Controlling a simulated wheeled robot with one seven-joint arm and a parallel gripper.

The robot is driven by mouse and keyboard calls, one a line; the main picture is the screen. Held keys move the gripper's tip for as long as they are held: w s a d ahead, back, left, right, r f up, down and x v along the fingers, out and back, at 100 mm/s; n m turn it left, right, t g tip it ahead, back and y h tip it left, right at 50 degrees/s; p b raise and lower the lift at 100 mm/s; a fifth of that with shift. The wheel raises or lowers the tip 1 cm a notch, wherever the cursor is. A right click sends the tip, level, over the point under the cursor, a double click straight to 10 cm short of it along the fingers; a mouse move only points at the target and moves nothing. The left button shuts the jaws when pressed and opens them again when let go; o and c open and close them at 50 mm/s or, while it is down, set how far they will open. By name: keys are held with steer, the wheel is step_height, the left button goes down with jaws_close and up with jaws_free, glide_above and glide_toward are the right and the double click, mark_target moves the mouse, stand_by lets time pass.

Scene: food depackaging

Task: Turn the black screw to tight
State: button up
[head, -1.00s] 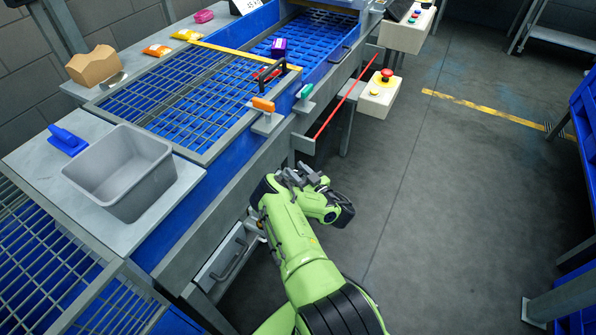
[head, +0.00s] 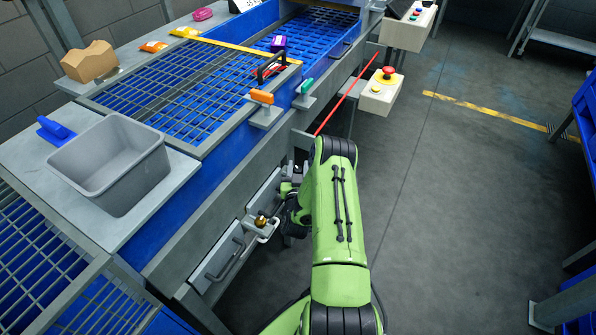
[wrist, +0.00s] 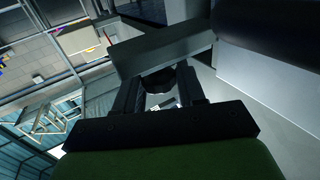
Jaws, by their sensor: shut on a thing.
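In the wrist view, the dark round head of the black screw (wrist: 158,77) shows between the two fingers of my gripper (wrist: 156,88). The fingers are shut on it, one on each side. A grey bar (wrist: 160,48) lies across just beyond the screw. In the head view, my green arm reaches to the side of the machine below the table edge. There my gripper (head: 291,186) is mostly hidden by my own arm, and I cannot make out the screw. How tight the screw is cannot be told.
A bracket with a small brass-coloured knob (head: 262,219) juts from the machine side near my arm. A drawer handle (head: 226,260) is to its left. A red rod (head: 347,95) and a control box with a red button (head: 381,92) are further back.

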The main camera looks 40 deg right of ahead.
steer(key=shift+m+g+h, duration=0.3)
steer(key=shift+g, duration=0.1)
steer(key=o, duration=0.9)
steer(key=shift+o, duration=0.2)
